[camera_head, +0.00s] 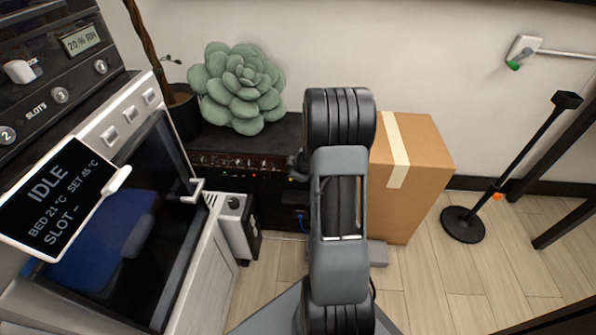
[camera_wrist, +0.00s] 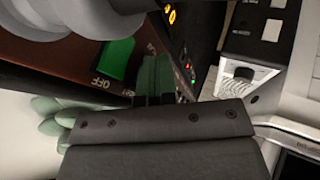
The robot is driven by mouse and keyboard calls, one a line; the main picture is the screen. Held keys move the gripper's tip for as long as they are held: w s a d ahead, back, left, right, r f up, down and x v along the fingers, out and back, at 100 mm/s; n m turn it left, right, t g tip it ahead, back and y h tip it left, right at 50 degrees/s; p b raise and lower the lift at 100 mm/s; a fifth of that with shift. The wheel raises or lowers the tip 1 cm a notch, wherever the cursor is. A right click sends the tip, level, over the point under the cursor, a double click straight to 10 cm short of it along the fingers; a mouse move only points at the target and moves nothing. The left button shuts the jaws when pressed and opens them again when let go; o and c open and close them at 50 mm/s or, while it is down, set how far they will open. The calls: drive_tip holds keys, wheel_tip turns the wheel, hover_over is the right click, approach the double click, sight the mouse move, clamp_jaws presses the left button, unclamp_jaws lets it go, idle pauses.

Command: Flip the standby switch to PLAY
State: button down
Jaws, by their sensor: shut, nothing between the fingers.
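The amplifier (camera_head: 240,163) is a black box with a reddish-brown control panel, standing low against the wall behind my arm in the head view. In the wrist view its brown panel (camera_wrist: 60,55) is close and tilted, with a lit green rocker switch (camera_wrist: 117,58) beside the word OFF. My gripper (camera_wrist: 155,76) is shut and empty, with its fingertips at the panel just right of that green switch. I cannot tell whether they touch it. No switch marked PLAY is readable; the fingers cover part of the panel. In the head view my arm hides the amplifier's right end.
A green succulent (camera_head: 238,88) sits on the amplifier. A cardboard box (camera_head: 415,165) stands to its right. A machine with a glass door and handle (camera_head: 193,192) is at the left, with a small grey-white unit (camera_head: 238,228) beside it. Floor (camera_head: 430,285) is open at the right.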

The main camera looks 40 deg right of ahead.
drive_tip(key=shift+r, duration=0.15)
drive_tip(key=shift+r+p, duration=0.75)
drive_tip(key=shift+p, duration=0.25)
drive_tip(key=s+a+f+p+v, duration=0.1)
drive_tip(key=p+v, duration=0.4)
drive_tip(key=v, duration=0.7)
drive_tip(key=shift+s+a+p, duration=0.25)
drive_tip(key=shift+a+p, duration=0.05)
drive_tip(key=shift+a, duration=0.35)
